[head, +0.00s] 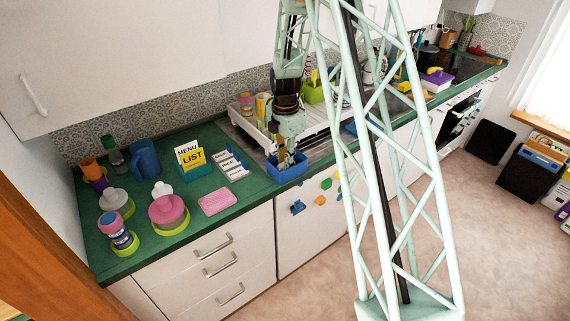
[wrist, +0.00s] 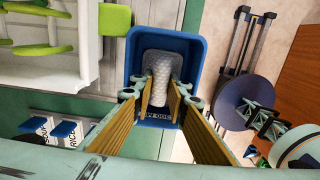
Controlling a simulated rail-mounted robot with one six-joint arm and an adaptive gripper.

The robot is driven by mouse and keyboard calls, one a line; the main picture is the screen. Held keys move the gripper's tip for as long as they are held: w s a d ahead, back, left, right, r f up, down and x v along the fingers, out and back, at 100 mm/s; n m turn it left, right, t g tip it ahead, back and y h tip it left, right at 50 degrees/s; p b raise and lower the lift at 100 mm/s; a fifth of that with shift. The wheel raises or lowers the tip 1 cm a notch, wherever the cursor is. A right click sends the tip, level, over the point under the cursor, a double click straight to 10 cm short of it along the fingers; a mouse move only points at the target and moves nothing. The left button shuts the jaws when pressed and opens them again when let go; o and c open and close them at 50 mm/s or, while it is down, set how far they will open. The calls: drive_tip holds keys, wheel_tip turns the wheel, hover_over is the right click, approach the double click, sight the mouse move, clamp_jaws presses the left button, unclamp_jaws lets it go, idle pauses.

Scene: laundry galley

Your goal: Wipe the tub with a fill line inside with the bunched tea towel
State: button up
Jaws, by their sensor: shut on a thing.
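The blue tub (head: 286,175) stands at the front edge of the green counter, beside the sink area. In the wrist view the tub (wrist: 194,60) is seen from above, with pale marking on its inner wall near my gripper. My gripper (wrist: 160,98) points down into the tub, its fingers shut on the bunched tea towel (wrist: 158,75), a pale grey-white textured bundle. The towel is inside the tub outline; whether it touches the floor or walls I cannot tell. In the head view my gripper (head: 287,153) is above the tub and the towel is hidden.
Left of the tub are a label card rack (head: 230,165), a menu box (head: 193,160) and a pink sponge (head: 217,202). A white dish rack (head: 312,123) stands behind. Pink-topped and white-topped containers and a blue jug (head: 146,157) fill the left counter. The floor in front is open.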

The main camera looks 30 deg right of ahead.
drive_tip(key=shift+d, duration=0.7)
drive_tip(key=shift+w+d, duration=0.1)
drive_tip(key=shift+d, duration=0.05)
drive_tip(key=shift+a, duration=0.2)
drive_tip(key=shift+s+a+f, duration=0.15)
drive_tip(key=shift+s+a, duration=0.05)
drive_tip(key=shift+a, duration=0.5)
drive_tip(key=shift+b, duration=0.3)
drive_tip(key=shift+d, duration=0.2)
drive_tip(key=shift+w+d, duration=0.1)
drive_tip(key=shift+d, duration=0.55)
idle(0.5)
